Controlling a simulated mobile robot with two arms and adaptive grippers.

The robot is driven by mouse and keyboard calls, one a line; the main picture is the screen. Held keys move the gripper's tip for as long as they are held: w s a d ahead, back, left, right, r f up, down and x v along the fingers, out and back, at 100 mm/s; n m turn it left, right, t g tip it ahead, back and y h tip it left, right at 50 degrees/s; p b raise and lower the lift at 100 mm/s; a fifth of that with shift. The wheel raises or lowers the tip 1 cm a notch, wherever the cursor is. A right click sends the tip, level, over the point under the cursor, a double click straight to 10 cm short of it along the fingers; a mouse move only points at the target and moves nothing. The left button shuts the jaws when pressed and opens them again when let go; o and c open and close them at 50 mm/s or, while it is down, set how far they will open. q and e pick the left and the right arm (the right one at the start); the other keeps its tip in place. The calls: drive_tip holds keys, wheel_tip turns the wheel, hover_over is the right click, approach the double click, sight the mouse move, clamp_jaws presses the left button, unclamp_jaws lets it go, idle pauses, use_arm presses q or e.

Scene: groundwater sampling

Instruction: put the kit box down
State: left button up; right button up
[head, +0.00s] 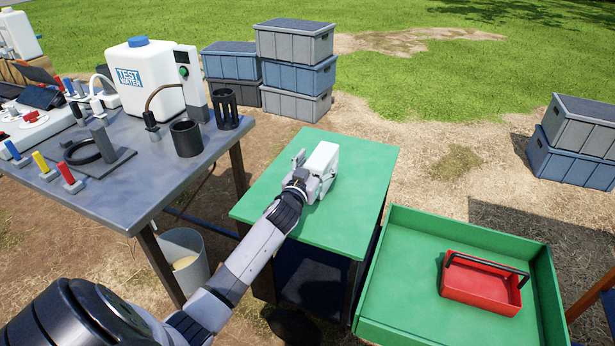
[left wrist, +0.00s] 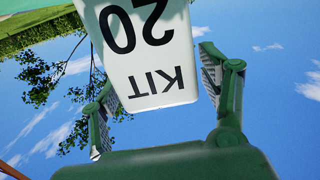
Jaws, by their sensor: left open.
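The white kit box (head: 323,158) is on the green-topped table (head: 353,210) in the middle of the head view. In the left wrist view the same box (left wrist: 148,70) shows black "KIT 20" lettering upside down. My left gripper (head: 312,177) is open at the near side of the box. In the left wrist view the gripper's green fingers (left wrist: 160,88) stand on either side of the box, with a visible gap at the right finger. The underside of the box is hidden. My right gripper is not in view.
A grey table (head: 150,180) at left holds a test water container (head: 146,85), black cups and coloured-handled tools. A green tray (head: 400,290) at lower right holds a red toolbox (head: 480,290). Storage crates (head: 297,75) stand behind. The green tabletop is otherwise clear.

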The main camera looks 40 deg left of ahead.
use_arm(q)
drive_tip(key=v, duration=1)
drive_tip(key=shift+a, duration=0.1)
